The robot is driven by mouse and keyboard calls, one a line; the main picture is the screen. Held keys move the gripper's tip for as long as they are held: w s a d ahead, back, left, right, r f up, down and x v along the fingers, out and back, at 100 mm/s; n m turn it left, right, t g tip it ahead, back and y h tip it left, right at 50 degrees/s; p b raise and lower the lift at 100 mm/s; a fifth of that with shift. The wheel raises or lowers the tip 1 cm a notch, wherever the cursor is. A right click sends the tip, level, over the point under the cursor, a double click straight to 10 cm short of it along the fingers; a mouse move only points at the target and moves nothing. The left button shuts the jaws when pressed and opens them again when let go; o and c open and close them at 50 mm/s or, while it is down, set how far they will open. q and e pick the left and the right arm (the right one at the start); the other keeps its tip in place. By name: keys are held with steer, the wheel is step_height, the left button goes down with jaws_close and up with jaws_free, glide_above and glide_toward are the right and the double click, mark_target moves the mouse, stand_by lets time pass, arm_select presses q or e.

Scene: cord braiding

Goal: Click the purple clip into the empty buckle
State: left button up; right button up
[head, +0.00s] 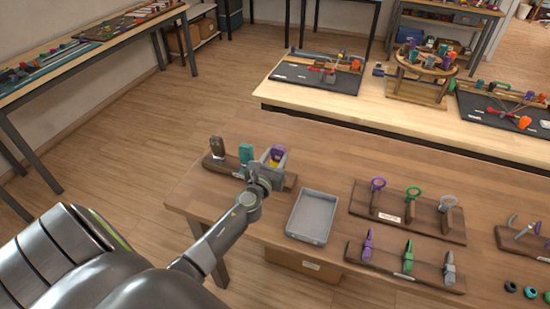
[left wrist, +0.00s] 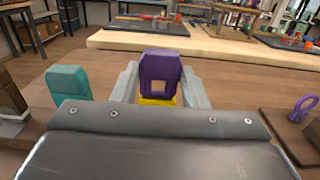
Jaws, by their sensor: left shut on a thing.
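The purple clip (head: 278,152) is upright at the right end of a dark wooden board (head: 216,166). In the left wrist view the purple clip (left wrist: 160,68) stands between the grey fingers of my left gripper (left wrist: 162,92), which is shut on it. A yellow piece (left wrist: 157,101) shows directly under the clip; it looks like the buckle, but how deep the clip sits in it is hidden. In the head view my left gripper (head: 273,162) reaches in at that end of the board. My right gripper is not in view.
A teal clip (head: 246,153) and a brown one (head: 217,146) stand left on the same board. A grey tray (head: 312,217) lies to the right. Racks with rings (head: 408,215) and with clips (head: 407,265) stand further right. Bare table lies behind.

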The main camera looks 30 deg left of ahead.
arm_select(q)
steer(key=shift+f+b, duration=1.15)
steer(key=shift+f, duration=0.15)
steer(key=o, duration=1.4)
steer(key=shift+o, duration=0.2)
steer(key=v, duration=0.6)
steer(key=shift+p, duration=0.35)
